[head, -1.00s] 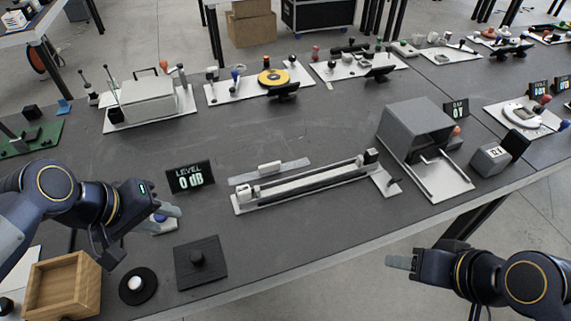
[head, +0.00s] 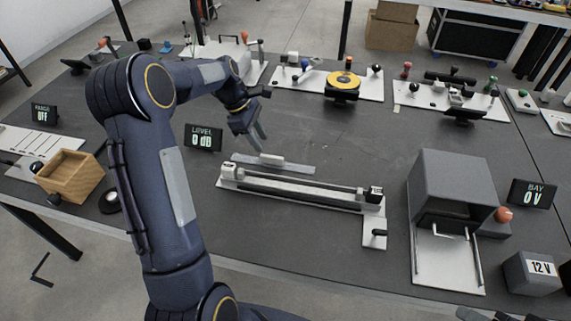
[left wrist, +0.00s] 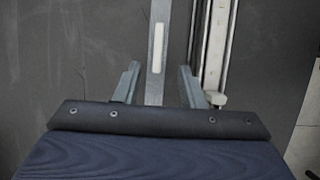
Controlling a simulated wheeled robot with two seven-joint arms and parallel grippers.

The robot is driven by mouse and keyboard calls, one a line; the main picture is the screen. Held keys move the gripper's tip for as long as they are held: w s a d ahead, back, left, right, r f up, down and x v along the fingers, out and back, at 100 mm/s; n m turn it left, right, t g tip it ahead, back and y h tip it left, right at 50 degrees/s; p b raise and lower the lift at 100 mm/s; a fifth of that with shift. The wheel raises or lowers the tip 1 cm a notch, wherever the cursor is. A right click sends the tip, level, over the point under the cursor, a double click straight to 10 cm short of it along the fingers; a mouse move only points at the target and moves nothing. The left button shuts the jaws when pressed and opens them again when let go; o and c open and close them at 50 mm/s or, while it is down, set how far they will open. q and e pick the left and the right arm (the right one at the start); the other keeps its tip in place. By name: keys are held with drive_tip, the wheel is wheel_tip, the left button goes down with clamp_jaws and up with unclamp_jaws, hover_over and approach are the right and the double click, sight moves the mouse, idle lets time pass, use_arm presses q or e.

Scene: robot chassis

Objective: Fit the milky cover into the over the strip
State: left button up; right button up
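The milky cover (head: 297,168) is a long pale grey translucent bar with a white grip block (head: 271,160) on top. It lies on the table behind the strip fixture (head: 290,190), a long white channel with end blocks. My left gripper (head: 253,140) points down just behind the cover's left part. In the left wrist view, its open fingers (left wrist: 158,82) straddle the line of the cover (left wrist: 157,85), with the white block ahead; nothing is held. The fixture (left wrist: 215,45) runs beside it at right. A dark tip of my right gripper (head: 480,314) barely shows at the bottom edge.
A LEVEL display (head: 203,138) reading 0 dB stands left of the cover. A grey bay box (head: 455,185) stands right of the fixture. A wooden box (head: 70,177) is at the far left. Bare table lies behind the cover.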

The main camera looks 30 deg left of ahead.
sight(272, 156)
use_arm(q)
drive_tip(key=x, duration=0.7)
drive_tip(key=shift+w+d+f, duration=0.1)
drive_tip(key=shift+w+d, duration=0.15)
drive_tip(key=shift+d, duration=0.05)
clamp_jaws()
